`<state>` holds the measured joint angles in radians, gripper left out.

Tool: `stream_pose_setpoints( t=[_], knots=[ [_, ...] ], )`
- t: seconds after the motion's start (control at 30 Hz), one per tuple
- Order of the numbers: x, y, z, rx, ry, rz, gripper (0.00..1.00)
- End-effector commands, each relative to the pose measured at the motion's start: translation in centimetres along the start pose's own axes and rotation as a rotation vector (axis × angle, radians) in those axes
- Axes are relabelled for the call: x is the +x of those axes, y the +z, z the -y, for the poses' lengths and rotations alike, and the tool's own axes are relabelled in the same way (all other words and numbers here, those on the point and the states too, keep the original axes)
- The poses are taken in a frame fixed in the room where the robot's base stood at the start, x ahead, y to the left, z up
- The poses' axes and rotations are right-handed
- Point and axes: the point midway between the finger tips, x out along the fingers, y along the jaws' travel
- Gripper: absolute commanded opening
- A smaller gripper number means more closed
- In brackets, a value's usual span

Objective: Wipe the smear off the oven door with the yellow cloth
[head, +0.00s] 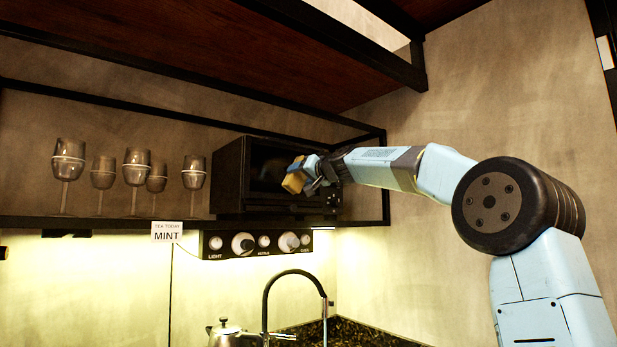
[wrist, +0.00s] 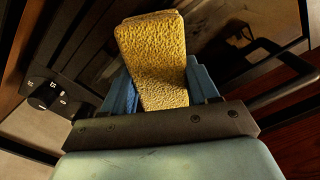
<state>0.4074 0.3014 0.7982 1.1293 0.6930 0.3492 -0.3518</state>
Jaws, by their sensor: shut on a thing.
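The black oven (head: 231,178) stands on the wall shelf, its door (head: 262,172) facing out. My gripper (head: 309,178) is in front of the right part of the door, shut on the yellow cloth (head: 294,180). In the wrist view the cloth (wrist: 155,65), a thick textured pad, sticks out between my blue fingers (wrist: 161,88). Dark door glass (wrist: 225,75) lies behind it. A faint brownish patch (wrist: 238,32) on the glass may be the smear. I cannot tell whether the cloth touches the glass.
A black bar handle (wrist: 285,82) lies right of the cloth in the wrist view. Several stemmed glasses (head: 134,172) stand on the shelf (head: 110,224) left of the oven. A knob strip (head: 255,244) hangs below; a tap (head: 267,300) and kettle (head: 226,333) are lower.

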Motion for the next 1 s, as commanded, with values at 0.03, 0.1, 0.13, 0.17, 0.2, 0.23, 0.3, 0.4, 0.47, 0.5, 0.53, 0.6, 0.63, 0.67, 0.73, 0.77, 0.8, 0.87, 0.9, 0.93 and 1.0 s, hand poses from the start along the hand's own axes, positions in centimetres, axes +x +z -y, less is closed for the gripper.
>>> stream_pose_setpoints(
  t=[0.03, 0.1, 0.13, 0.17, 0.2, 0.23, 0.3, 0.4, 0.47, 0.5, 0.53, 0.6, 0.63, 0.67, 0.73, 0.77, 0.8, 0.87, 0.9, 0.93, 1.0],
  knots=[
    [0.2, 0.4, 0.5, 0.003, -0.007, 0.007, 0.31],
    [0.2, 0.6, 0.8, 0.003, -0.008, 0.007, 0.31],
    [0.2, 0.7, 0.9, 0.003, -0.008, 0.007, 0.31],
    [0.2, 0.8, 1.1, 0.003, -0.008, 0.007, 0.30],
    [0.2, 0.9, 1.3, 0.003, -0.008, 0.008, 0.30],
    [0.1, 1.0, 1.5, 0.003, -0.008, 0.008, 0.30],
    [0.1, 1.3, 1.9, 0.003, -0.008, 0.009, 0.30],
    [0.1, 1.7, 2.6, 0.003, -0.009, 0.009, 0.30],
    [0.0, 1.9, 2.9, 0.002, -0.008, 0.008, 0.30],
    [0.0, 2.0, 3.2, 0.002, -0.008, 0.008, 0.30],
    [0.0, 2.1, 3.3, 0.002, -0.008, 0.008, 0.30],
    [0.0, 2.3, 3.6, 0.002, -0.007, 0.008, 0.30],
    [0.0, 2.4, 3.7, 0.002, -0.007, 0.008, 0.30],
    [0.0, 2.4, 3.7, 0.002, -0.006, 0.007, 0.30],
    [0.0, 2.4, 3.8, 0.002, -0.006, 0.007, 0.30],
    [0.0, 2.5, 3.8, 0.002, -0.006, 0.007, 0.30],
    [0.0, 2.5, 4.0, 0.002, -0.006, 0.007, 0.30],
    [-0.1, 2.6, 4.2, 0.002, -0.007, 0.007, 0.30],
    [-0.1, 2.7, 4.5, 0.002, -0.007, 0.007, 0.30],
    [-0.1, 2.8, 4.6, 0.002, -0.007, 0.007, 0.30],
    [-0.1, 3.1, 5.1, 0.002, -0.007, 0.007, 0.30]
  ],
)
